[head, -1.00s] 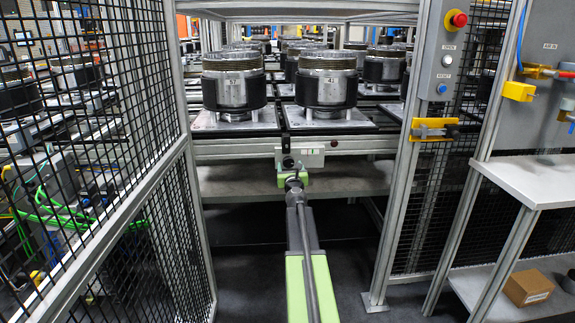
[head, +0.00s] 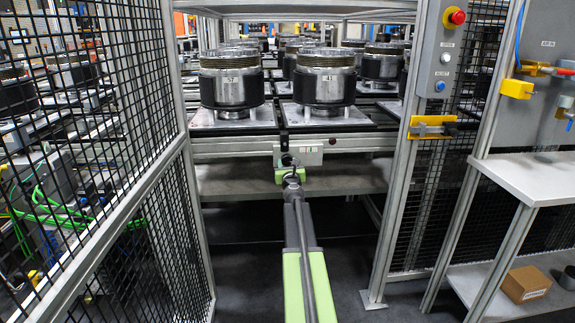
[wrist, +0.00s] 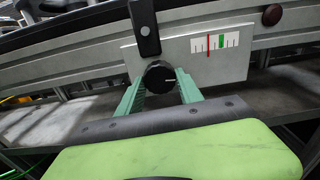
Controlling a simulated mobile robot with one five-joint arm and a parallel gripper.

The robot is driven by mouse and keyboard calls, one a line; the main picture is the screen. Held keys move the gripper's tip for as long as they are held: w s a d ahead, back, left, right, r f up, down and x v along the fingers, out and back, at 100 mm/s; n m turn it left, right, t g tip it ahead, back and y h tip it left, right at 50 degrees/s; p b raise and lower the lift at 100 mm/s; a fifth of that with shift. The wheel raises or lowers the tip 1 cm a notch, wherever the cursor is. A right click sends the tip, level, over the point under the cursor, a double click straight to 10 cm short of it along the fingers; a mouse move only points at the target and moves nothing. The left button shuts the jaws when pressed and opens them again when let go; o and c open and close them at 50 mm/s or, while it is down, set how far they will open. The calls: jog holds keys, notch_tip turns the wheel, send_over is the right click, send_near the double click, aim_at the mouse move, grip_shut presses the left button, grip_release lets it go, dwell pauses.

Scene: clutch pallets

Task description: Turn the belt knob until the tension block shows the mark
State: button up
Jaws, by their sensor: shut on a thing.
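The belt knob (wrist: 160,76) is round and black with a white line on its face, pointing to the right in the wrist view. My gripper (wrist: 160,88) has its two green fingers on either side of the knob, shut on it. To the upper right, a white scale (wrist: 235,42) on a pale plate carries a red line (wrist: 208,46) and a green mark (wrist: 221,42). The red line stands left of the green mark, apart from it. In the head view my gripper (head: 290,168) is at the rail's front plate (head: 312,158); the knob is hard to make out there.
A black bracket (wrist: 144,26) stands just above the knob, and a dark red button (wrist: 271,15) is on the rail at right. Clutch pallets (head: 233,118) fill the rack above. Mesh fencing (head: 95,130) is at left, and a post (head: 405,190) at right.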

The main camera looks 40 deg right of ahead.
jog(key=m, duration=0.4)
jog(key=shift+m, duration=0.4)
jog(key=m, duration=1)
jog(key=shift+m, duration=0.4)
jog(key=shift+r+m, duration=0.1)
jog(key=shift+m, duration=2.5)
jog(key=o, duration=1.4)
jog(key=shift+a, duration=0.1)
